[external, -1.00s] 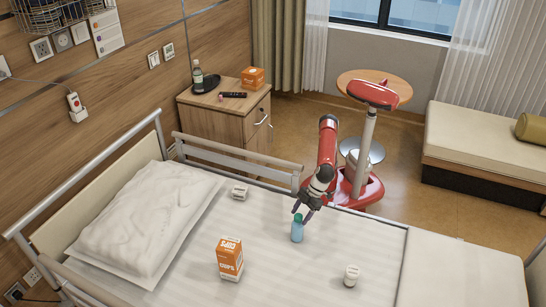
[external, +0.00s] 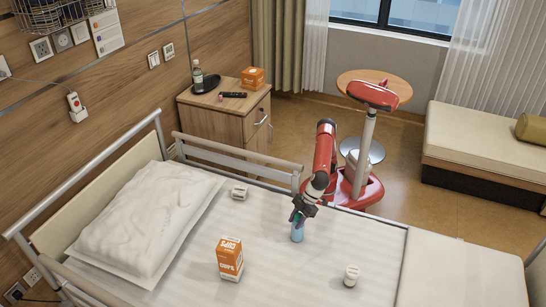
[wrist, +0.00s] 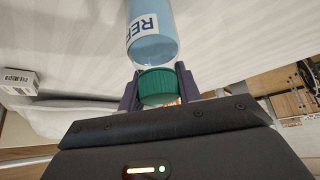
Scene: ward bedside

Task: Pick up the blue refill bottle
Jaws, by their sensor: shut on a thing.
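The blue refill bottle (external: 297,233) stands upright on the bed in the external view. My gripper (external: 298,214) is at its top, shut on its cap and neck region. In the wrist view, the bottle's blue body (wrist: 155,45) shows a white label with dark letters. Its green cap (wrist: 157,88) lies between the two dark fingers of my gripper (wrist: 158,92). I cannot tell any gap between the bottle's base and the sheet.
An orange and white cups box (external: 230,259) stands on the bed to the left. A white container (external: 351,275) is to the right, and a small white box (external: 239,192) lies near the pillow (external: 148,222). The bed rail (external: 235,160) runs along the far side.

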